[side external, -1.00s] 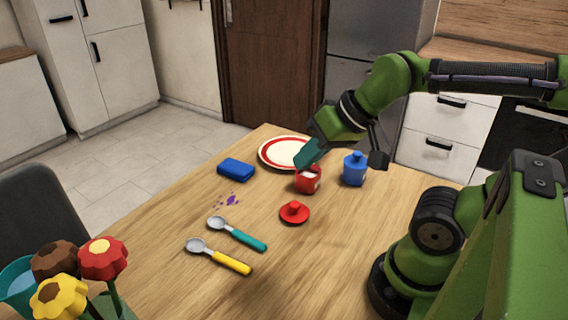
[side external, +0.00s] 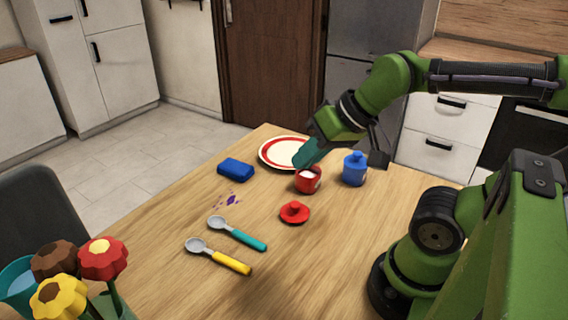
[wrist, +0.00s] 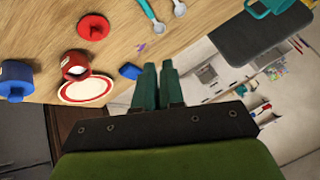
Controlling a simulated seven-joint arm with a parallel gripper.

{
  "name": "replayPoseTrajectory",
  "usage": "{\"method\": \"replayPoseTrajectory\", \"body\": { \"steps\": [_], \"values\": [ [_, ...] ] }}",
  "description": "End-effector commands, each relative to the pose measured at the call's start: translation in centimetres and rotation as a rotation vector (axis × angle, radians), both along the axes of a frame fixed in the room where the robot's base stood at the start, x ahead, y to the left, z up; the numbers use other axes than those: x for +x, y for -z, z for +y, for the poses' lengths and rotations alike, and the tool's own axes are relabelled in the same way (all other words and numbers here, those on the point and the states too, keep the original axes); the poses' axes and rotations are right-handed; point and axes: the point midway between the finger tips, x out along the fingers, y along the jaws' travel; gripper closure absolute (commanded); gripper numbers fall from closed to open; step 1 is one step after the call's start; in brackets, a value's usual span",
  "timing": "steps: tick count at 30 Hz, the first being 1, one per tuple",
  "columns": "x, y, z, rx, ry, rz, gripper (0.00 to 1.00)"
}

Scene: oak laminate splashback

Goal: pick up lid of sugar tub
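A red lid with a knob (side external: 295,212) lies on the table in front of the open red tub (side external: 308,181), which has white contents. In the wrist view the lid (wrist: 93,27) and the red tub (wrist: 76,66) are at upper left. A blue tub (side external: 355,170) with its blue lid on stands to the right; it also shows in the wrist view (wrist: 14,82). I cannot read the tubs' labels. My gripper (side external: 299,163), with teal fingers, is above and behind the red tub, apart from the lid. In the wrist view its fingers (wrist: 158,66) are close together with nothing between them.
A red-rimmed plate (side external: 271,154) lies behind the red tub. A blue block (side external: 236,169) lies to the left, with purple specks (side external: 230,200) nearby. Two spoons (side external: 240,235) (side external: 222,258) lie left of the lid. Flowers (side external: 103,258) stand front left. Table around the lid is clear.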

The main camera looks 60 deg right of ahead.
Motion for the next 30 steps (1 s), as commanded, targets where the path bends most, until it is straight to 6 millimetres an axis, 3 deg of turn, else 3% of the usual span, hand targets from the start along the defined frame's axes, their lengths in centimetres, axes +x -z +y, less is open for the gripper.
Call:
{"method": "replayPoseTrajectory", "body": {
  "steps": [2,17,26,30],
  "values": [
    [0.0,0.0,0.0,0.000,0.000,0.000,0.79],
    [0.0,0.0,0.0,0.000,0.000,0.000,0.02],
    [0.1,0.5,-0.2,0.000,0.009,0.022,0.00],
    [1.7,1.9,-1.3,-0.005,0.041,0.113,0.00]
  ]
}}
